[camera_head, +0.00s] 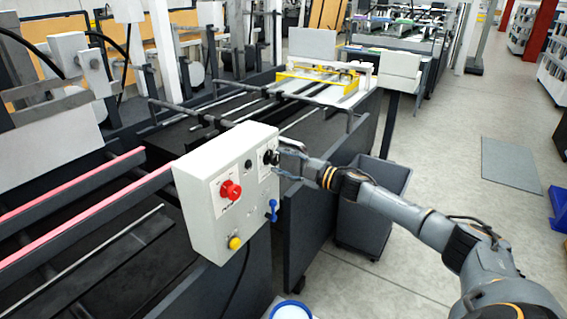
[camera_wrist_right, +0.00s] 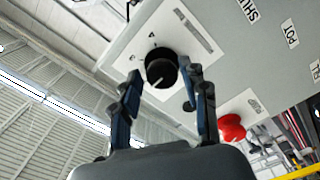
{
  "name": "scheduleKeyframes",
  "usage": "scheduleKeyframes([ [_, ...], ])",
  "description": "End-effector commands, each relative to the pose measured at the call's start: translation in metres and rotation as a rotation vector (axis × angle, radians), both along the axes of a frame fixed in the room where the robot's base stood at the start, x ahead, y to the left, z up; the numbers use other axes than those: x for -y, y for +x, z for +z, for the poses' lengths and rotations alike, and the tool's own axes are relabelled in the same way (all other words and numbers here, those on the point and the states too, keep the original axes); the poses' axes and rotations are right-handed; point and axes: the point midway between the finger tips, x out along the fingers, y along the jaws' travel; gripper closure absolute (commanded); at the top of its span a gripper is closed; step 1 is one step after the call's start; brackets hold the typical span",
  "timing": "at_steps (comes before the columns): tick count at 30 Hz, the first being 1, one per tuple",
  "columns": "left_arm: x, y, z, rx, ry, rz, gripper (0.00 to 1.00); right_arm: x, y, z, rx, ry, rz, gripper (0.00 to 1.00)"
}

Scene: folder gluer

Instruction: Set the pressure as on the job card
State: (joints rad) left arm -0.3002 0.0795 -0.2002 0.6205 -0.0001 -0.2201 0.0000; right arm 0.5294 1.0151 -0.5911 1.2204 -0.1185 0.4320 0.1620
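A black round knob (camera_wrist_right: 161,69) with a white pointer line sits on a white label plate on the grey control box (camera_head: 204,207). In the head view the knob (camera_head: 268,157) is partly covered. My right gripper (camera_head: 284,156) reaches it from the right. In the right wrist view the two fingers of my right gripper (camera_wrist_right: 160,76) stand open on either side of the knob, with small gaps seeming to show. The plate's scale marks are too small to read. I cannot make out a job card. My left gripper is not in view.
The box also carries a red knob (camera_head: 231,190), a yellow button (camera_head: 235,243) and a blue handle (camera_head: 272,210). A dark grey bin (camera_head: 365,221) stands below my right arm. A machine with dark rails fills the left. The floor at the right is mostly clear, with a grey mat (camera_head: 511,165).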

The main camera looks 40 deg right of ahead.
Motion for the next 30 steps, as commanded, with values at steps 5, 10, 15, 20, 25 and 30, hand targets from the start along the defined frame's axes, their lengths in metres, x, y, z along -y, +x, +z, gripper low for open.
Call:
scheduleKeyframes([
  [5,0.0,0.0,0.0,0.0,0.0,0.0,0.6,0.0,0.0,-0.001,-0.001,-0.002,0.001,0.43],
  [10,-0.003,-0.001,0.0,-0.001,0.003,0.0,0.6,0.0,-0.001,-0.001,-0.002,-0.002,0.001,0.43],
  [15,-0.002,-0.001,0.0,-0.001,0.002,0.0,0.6,0.005,-0.011,-0.003,-0.004,-0.003,0.0,0.43],
  [20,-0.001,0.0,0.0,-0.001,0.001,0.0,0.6,0.013,-0.033,-0.004,-0.007,-0.004,0.001,0.43],
  [25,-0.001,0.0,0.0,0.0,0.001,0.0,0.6,0.022,-0.055,-0.004,-0.007,-0.003,0.002,0.43],
  [30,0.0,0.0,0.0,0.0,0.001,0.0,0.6,0.031,-0.076,-0.004,-0.007,-0.002,0.001,0.43],
])
